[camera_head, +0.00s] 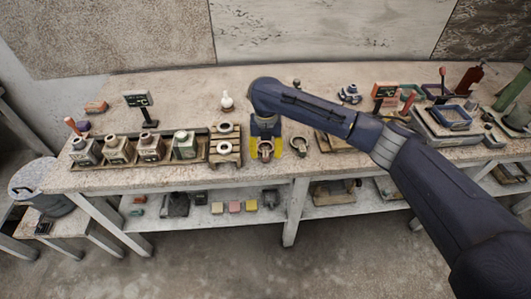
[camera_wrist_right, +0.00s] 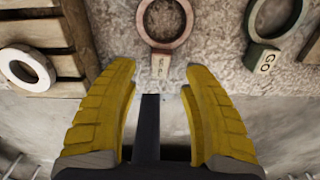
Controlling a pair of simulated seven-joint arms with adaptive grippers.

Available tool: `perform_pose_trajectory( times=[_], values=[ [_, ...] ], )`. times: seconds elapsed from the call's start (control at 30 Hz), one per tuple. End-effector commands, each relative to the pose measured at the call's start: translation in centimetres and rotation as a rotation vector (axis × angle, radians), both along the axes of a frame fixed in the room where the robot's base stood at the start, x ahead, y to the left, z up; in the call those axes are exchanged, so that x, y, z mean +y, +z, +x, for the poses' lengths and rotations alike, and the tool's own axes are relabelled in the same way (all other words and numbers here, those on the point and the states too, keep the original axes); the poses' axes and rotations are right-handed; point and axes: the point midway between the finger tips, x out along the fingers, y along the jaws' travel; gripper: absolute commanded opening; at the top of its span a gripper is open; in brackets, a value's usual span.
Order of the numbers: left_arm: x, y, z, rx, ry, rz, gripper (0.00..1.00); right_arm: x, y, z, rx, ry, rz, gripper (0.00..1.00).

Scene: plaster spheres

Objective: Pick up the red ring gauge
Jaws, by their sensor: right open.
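The red ring gauge, a dull reddish ring with a small pale tag handle, lies flat on the bench in the right wrist view (camera_wrist_right: 166,45). Its top edge is cut off by the frame, and its handle points toward my gripper. My right gripper (camera_wrist_right: 158,95) has yellow fingers, open and empty, with the handle's end just ahead of the gap between the fingertips. In the head view the right gripper (camera_head: 265,146) is over the bench's front edge, with a ring showing between its yellow fingers. My left gripper is not in view.
A greenish ring gauge with a GO tag (camera_wrist_right: 264,57) lies to the right. A white ring (camera_wrist_right: 27,68) rests on a wooden rack at left.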

Motion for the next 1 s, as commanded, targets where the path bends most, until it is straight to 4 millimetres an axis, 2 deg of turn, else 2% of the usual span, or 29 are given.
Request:
perform_pose_trajectory(
  times=[0.2, 0.53, 0.57, 1.0],
  values=[
    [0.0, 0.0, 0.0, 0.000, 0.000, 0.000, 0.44, 0.1, -2.2, 0.0, 0.001, -0.001, 0.001, 0.47],
    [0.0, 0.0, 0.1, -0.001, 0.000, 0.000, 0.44, 0.0, -2.6, 0.1, -0.001, 0.001, 0.000, 0.47],
    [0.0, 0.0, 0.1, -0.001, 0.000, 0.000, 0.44, 0.0, -2.6, 0.1, -0.001, 0.001, 0.000, 0.50],
    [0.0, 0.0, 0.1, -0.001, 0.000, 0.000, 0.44, 0.0, -2.6, 0.1, -0.001, 0.000, 0.000, 0.00]
  ],
)
